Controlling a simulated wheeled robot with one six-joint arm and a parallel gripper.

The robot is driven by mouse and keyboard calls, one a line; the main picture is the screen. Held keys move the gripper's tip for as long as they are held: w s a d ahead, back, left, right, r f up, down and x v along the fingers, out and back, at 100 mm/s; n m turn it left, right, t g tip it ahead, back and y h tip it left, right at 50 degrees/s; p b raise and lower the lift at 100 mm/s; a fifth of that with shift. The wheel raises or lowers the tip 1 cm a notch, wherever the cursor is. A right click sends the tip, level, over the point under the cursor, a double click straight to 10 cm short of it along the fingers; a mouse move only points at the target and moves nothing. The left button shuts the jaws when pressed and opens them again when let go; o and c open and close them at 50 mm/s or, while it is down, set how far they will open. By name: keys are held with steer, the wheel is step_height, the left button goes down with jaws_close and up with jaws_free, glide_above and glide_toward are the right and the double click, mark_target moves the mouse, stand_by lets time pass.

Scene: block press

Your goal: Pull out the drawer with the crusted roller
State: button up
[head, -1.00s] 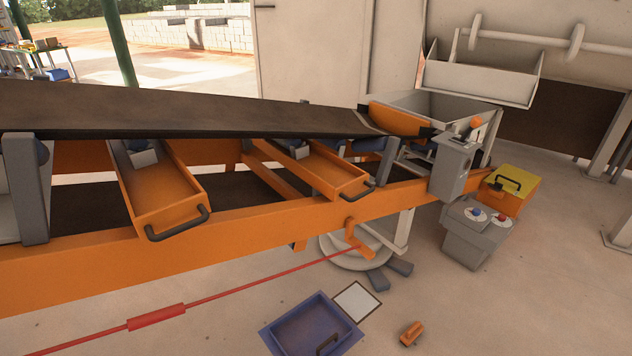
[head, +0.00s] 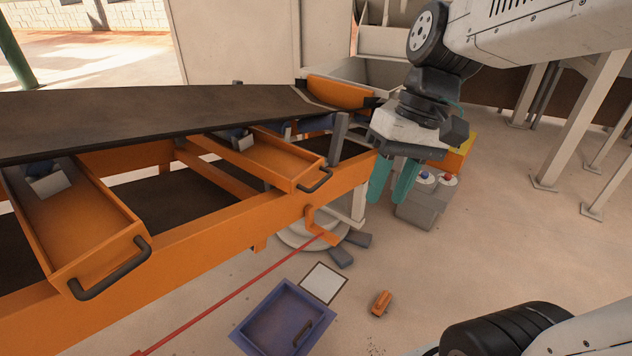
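Two orange drawers are set in the conveyor frame under the dark belt (head: 120,117). The left drawer (head: 88,212) has a dark handle (head: 115,268) on its front. The right drawer (head: 272,158) has a similar handle (head: 320,181). Blue roller parts with grey blocks show at the back of the left drawer (head: 46,177) and of the right drawer (head: 240,140). The belt hides most of them, and I cannot tell which is crusted. My gripper (head: 393,186) points down, right of the right drawer's handle in the picture. Its teal fingers are apart with nothing seen between them.
An orange beam (head: 200,255) runs along the conveyor's front. A red cord (head: 225,292) stretches below it. A blue tray (head: 284,318), a white square (head: 323,282) and an orange tool (head: 381,303) lie on the floor. A grey button box (head: 420,210) stands behind my gripper.

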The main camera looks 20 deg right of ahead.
steer(key=w+a+f+g+y, duration=0.1)
steer(key=w+f+y, duration=0.25)
steer(key=w, duration=0.55)
steer(key=m+t+y, duration=0.4)
steer(key=t+y, duration=0.2)
steer(key=y, duration=0.3)
glide_toward(322, 181)
steer(key=a, duration=0.3)
steer(key=x, duration=0.5)
steer(key=f+x, duration=0.1)
steer(key=x, duration=0.1)
steer(key=shift+w+a, duration=0.15)
steer(key=shift+w, duration=0.2)
jaws_close()
steer(key=shift+s, duration=0.1)
